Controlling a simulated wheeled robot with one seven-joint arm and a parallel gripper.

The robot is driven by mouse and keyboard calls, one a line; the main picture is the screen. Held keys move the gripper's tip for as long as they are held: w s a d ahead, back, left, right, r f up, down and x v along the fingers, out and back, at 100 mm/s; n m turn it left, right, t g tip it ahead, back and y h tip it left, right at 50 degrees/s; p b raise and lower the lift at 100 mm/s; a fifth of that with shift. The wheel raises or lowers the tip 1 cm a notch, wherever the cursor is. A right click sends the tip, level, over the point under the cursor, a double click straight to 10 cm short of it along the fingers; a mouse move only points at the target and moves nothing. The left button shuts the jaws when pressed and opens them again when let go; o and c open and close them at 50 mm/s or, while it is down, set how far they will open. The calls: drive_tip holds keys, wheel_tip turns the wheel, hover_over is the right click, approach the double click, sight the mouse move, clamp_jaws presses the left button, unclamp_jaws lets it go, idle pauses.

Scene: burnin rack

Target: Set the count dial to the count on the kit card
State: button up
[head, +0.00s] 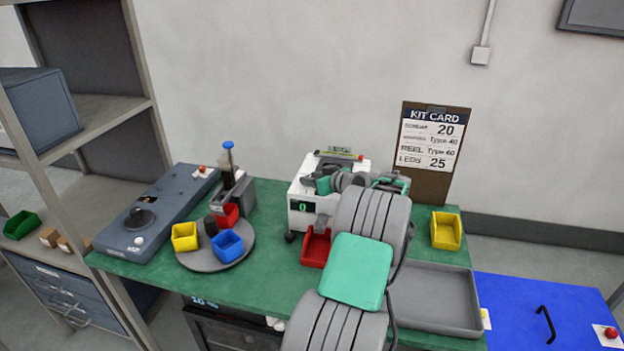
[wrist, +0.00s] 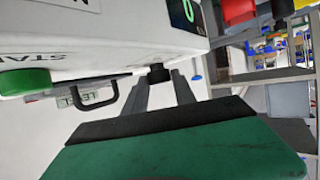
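The white counting machine (head: 303,190) has a green display (head: 302,206) reading 0. A small black knob (head: 291,237), apparently the count dial, is low at its front left. In the wrist view, my gripper (wrist: 160,80) is open, its two fingers apart and pointing at the black knob (wrist: 159,71). The knob lies between or just beyond the tips; contact is unclear. My arm hides the gripper in the head view.
A grey console (head: 158,212) and a round tray (head: 240,258) with yellow, red and blue bins stand left. A red bin (head: 316,246) is in front of the machine. A yellow bin (head: 446,230) and grey tray (head: 437,300) are right. A black handle (wrist: 95,95) is near my fingers.

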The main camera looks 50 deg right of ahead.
clamp_jaws()
drive_tip(key=shift+d+f+n+y+b, duration=0.25)
drive_tip(key=shift+n+y+b, duration=0.25)
drive_tip(key=shift+b, duration=0.4)
drive_tip(key=shift+r+n+t+y, duration=0.3)
drive_tip(key=shift+r+n+y, duration=0.1)
drive_tip(key=shift+n+y, duration=0.25)
drive_tip(key=shift+n+y+p, duration=0.35)
drive_tip(key=shift+y+p, duration=0.05)
drive_tip(key=shift+y, duration=0.15)
drive_tip(key=shift+f, duration=0.1)
